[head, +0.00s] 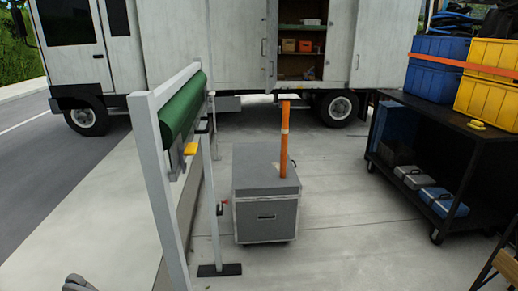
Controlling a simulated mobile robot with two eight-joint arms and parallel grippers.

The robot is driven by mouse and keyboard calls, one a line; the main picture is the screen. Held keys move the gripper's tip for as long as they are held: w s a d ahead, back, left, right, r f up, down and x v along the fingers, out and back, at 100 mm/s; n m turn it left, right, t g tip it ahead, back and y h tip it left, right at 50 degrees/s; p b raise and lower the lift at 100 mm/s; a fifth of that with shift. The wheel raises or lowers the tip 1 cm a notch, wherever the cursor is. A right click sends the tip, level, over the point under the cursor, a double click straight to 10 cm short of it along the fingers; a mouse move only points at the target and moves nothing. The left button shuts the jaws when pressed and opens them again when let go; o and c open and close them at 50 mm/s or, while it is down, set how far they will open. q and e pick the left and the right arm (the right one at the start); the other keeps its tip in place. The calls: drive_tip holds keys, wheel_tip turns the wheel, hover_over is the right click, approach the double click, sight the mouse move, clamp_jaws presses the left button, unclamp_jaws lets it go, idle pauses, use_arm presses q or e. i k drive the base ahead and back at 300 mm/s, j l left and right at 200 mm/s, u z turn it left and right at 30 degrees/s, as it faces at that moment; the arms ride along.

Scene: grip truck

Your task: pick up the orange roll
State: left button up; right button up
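Part of my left gripper (78,284) shows at the bottom left edge, far from the roll. It is cut off by the frame, so its opening cannot be told. My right gripper is not in view.
A pale frame (162,160) holding a green roll (183,108) stands left of the case. A black cart (448,118) with blue and yellow crates stands at right. A white truck (190,45) is behind. Bare paving (345,235) lies right of the case.

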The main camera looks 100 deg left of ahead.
sight(286, 104)
drive_tip(key=u, duration=3.05)
drive_tip(key=i+l+z, duration=0.1)
drive_tip(key=i+z, duration=0.15)
drive_tip(key=i, duration=0.2)
drive_tip(key=i+l+z, duration=0.1)
drive_tip(key=i, duration=0.7)
drive_tip(key=i+l, duration=0.1)
drive_tip(key=i, duration=0.7)
drive_tip(key=i+l+u, duration=0.2)
drive_tip(key=i+u, duration=0.3)
drive_tip(key=i+l+u, duration=0.45)
drive_tip(key=i, duration=0.1)
